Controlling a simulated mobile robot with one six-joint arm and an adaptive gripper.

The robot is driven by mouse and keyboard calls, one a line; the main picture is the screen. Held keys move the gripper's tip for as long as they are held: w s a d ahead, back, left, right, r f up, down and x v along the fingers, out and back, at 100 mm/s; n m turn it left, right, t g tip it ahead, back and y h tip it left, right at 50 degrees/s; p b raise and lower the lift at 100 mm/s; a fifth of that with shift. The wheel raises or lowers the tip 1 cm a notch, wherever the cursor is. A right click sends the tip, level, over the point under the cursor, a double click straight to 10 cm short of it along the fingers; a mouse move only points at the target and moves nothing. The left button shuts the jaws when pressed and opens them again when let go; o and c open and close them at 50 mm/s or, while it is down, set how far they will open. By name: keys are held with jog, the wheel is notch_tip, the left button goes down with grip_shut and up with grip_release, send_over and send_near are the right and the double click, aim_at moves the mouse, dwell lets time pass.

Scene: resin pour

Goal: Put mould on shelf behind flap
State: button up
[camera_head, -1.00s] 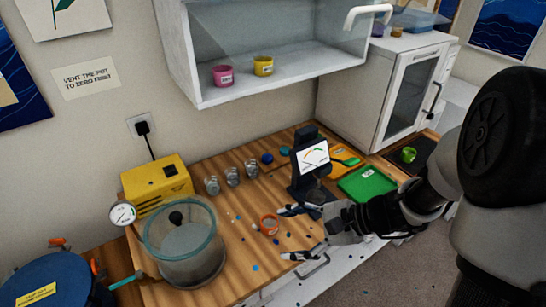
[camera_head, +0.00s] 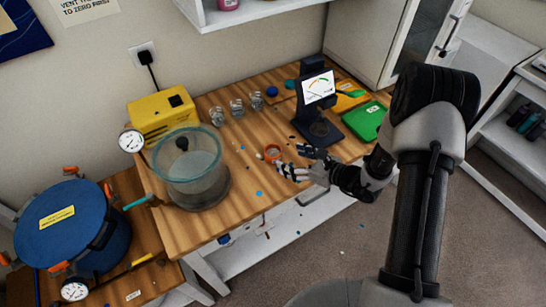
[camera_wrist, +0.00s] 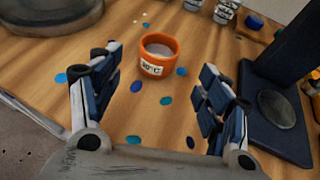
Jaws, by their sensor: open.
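The mould is a small orange cup (camera_head: 273,153) with a white label, upright on the wooden bench. The wrist view shows it (camera_wrist: 158,54) with grey contents, just beyond and between my fingertips. My gripper (camera_head: 295,162) is open and empty, low over the bench on the mould's right in the head view. The wall shelf (camera_head: 270,15) shows only its bottom edge at the top of the head view, with part of a pink cup (camera_head: 228,4) on it. Its flap is out of frame now.
A black stand with a dial screen (camera_head: 318,90) stands close right of my gripper. A glass-walled pot (camera_head: 190,170) stands to the left. Coloured spots lie scattered on the bench (camera_wrist: 110,105).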

aim_at(267, 149)
jog(key=x, duration=0.3)
jog(key=b+x, duration=0.1)
jog(key=x, duration=0.4)
jog(key=shift+w+a+r, duration=0.15)
jog(key=shift+w+a, duration=0.05)
jog(key=shift+a, duration=0.15)
jog(key=shift+c, duration=0.2)
jog(key=c, duration=1.3)
jog(key=shift+o, duration=0.2)
jog(key=shift+r, duration=0.15)
notch_tip(267, 149, up, 20)
jog(key=p, duration=0.4)
jog(key=s+d+f+b, duration=0.1)
jog(key=s+d+f, duration=0.2)
jog(key=s+d, duration=0.2)
jog(key=s+d+f+b, duration=0.2)
jog(key=s+d+f, duration=0.2)
jog(key=d, duration=0.7)
jog(key=shift+s+d, duration=0.25)
jog(key=shift+s, duration=0.6)
